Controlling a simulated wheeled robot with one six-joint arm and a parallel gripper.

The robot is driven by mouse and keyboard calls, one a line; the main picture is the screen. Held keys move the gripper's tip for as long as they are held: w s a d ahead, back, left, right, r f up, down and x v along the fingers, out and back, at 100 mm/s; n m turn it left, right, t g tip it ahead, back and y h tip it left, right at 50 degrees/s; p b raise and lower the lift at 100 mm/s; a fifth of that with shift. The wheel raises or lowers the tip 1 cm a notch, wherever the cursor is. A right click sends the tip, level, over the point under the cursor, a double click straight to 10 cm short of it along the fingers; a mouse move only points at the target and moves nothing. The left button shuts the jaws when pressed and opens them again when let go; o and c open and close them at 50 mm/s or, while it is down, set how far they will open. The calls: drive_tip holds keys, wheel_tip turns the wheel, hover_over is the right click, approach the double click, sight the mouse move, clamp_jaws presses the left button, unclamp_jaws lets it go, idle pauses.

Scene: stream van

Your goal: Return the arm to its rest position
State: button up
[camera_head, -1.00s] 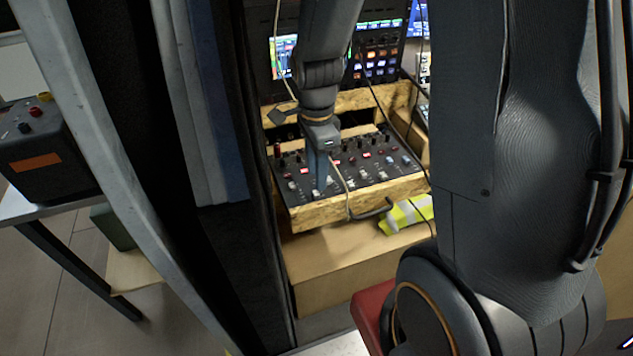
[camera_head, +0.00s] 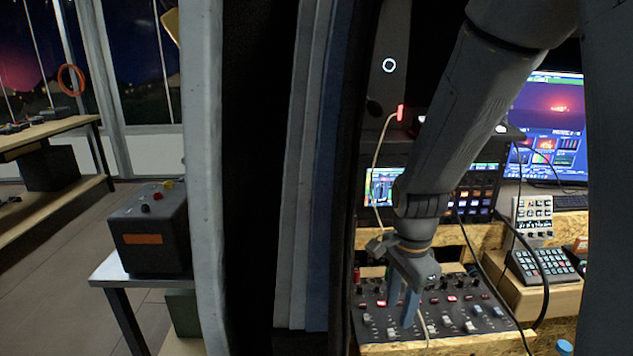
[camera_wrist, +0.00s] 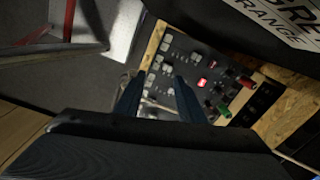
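My arm reaches down from the upper right in the head view. My gripper (camera_head: 402,311) hangs over the black control panel (camera_head: 455,312) with its sliders, knobs and lit red buttons. Its two blue fingers point down and stand apart. The wrist view shows my gripper (camera_wrist: 155,84) open, with the panel (camera_wrist: 187,75) beyond the fingertips. A thin pale strip shows between the fingers; I cannot tell whether they touch it. Whether the fingertips touch the panel is also unclear.
A pale cable (camera_head: 378,165) hangs close to my gripper. Behind the panel stand a lit console (camera_head: 478,192) and a monitor (camera_head: 548,125). A keypad unit (camera_head: 541,265) is at right. A door frame edge (camera_head: 203,180) stands left, with a dark box (camera_head: 150,232) on a table beyond.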

drive_tip(key=s+r+n, duration=0.2)
drive_tip(key=s+n, duration=0.5)
drive_tip(key=n, duration=0.8)
drive_tip(key=shift+s+r+t, duration=0.2)
drive_tip(key=shift+s+t, duration=0.1)
drive_tip(key=shift+s, duration=0.1)
